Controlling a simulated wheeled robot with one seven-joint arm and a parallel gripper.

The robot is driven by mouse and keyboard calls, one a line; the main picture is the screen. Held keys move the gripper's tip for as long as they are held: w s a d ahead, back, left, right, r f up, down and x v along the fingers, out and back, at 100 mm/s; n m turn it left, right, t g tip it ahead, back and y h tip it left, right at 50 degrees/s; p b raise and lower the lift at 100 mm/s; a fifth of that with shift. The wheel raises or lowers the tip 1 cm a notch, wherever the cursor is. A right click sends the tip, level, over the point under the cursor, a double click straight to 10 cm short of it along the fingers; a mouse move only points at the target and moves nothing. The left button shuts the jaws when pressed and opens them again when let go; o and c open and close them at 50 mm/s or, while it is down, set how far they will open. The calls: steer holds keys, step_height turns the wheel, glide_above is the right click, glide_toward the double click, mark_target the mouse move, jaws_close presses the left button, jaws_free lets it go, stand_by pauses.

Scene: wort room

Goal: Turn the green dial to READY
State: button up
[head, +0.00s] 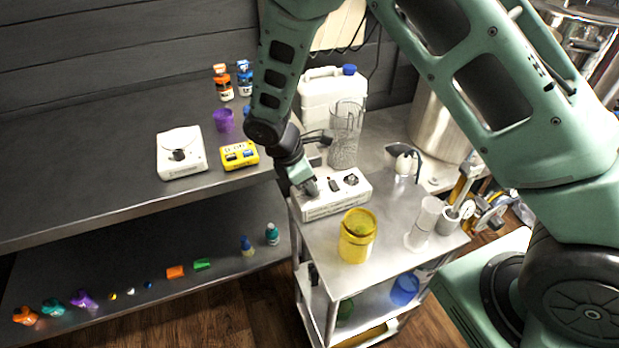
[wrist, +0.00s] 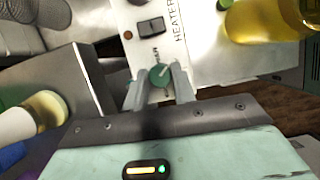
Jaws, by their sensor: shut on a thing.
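A white control box (head: 335,201) with the word HEATER on it sits on the metal cart. In the wrist view the box face (wrist: 190,65) shows a black rocker switch (wrist: 151,27) and the green dial (wrist: 160,74). The dial has a pale pointer line; the lettering beside it is too small to read for sure. My gripper (wrist: 160,80) is shut on the dial, one finger on each side. In the head view my gripper (head: 307,186) comes down on the left end of the box and hides the dial.
A yellow cup (head: 357,240) stands close in front of the box. A clear cylinder (head: 346,130) and a white jug (head: 325,100) stand behind it. A white device (head: 181,152) and a yellow box (head: 239,155) lie on the bench to the left. Glassware (head: 424,222) stands at the right.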

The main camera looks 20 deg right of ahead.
steer(key=m, duration=0.2)
steer(key=m+g+p, duration=0.1)
steer(key=m, duration=0.1)
steer(key=shift+w+m+g+y, duration=0.15)
steer(key=shift+m+g+y, duration=0.55)
steer(key=shift+m+g, duration=0.2)
steer(key=shift+m, duration=1.3)
steer(key=o, duration=1)
steer(key=b+v, duration=0.2)
steer(key=v, duration=1.5)
steer(key=shift+w+r, duration=0.15)
steer(key=shift+w, duration=0.1)
